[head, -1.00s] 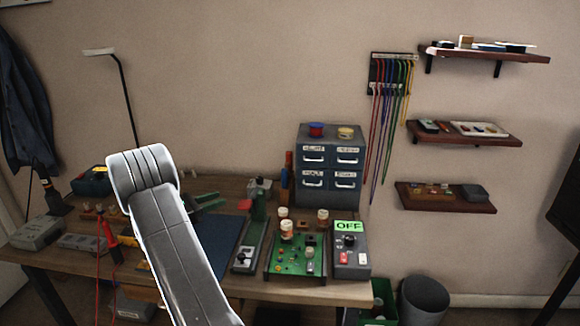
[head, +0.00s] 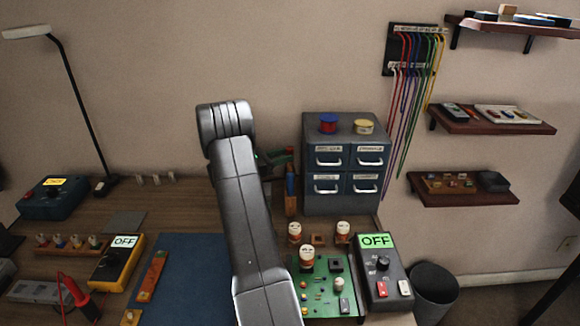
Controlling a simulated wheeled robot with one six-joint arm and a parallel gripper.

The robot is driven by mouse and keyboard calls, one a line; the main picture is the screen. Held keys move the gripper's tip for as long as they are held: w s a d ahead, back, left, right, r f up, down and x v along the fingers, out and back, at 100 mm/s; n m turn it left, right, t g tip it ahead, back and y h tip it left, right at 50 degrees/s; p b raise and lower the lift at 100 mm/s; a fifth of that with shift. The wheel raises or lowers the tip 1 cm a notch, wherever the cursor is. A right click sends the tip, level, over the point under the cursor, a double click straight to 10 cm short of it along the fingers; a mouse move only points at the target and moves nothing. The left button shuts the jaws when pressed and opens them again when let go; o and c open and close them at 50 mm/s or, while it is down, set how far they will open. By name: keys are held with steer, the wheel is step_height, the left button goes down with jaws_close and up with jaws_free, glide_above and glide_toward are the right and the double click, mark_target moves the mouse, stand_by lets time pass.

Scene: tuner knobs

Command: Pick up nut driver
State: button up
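I cannot make out a nut driver for certain. A slim upright blue and orange item (head: 291,188) stands just left of the grey drawer cabinet; it is too small to identify. An orange-brown strip (head: 152,276) lies on the left part of the blue mat (head: 188,280); its details are unclear. My grey arm rises through the middle of the head view and hides part of the bench behind it. My gripper and its fingers do not show.
The drawer cabinet (head: 343,165) stands at the back. A green circuit board (head: 322,275) and a box with an OFF display (head: 382,275) sit at the right. A yellow meter (head: 116,265), blue device (head: 48,198) and lamp (head: 85,110) are left. The mat is mostly clear.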

steer(key=x, duration=0.2)
steer(key=shift+d+r, duration=0.15)
steer(key=shift+d, duration=0.25)
steer(key=c, duration=0.7)
steer(key=shift+r, duration=0.1)
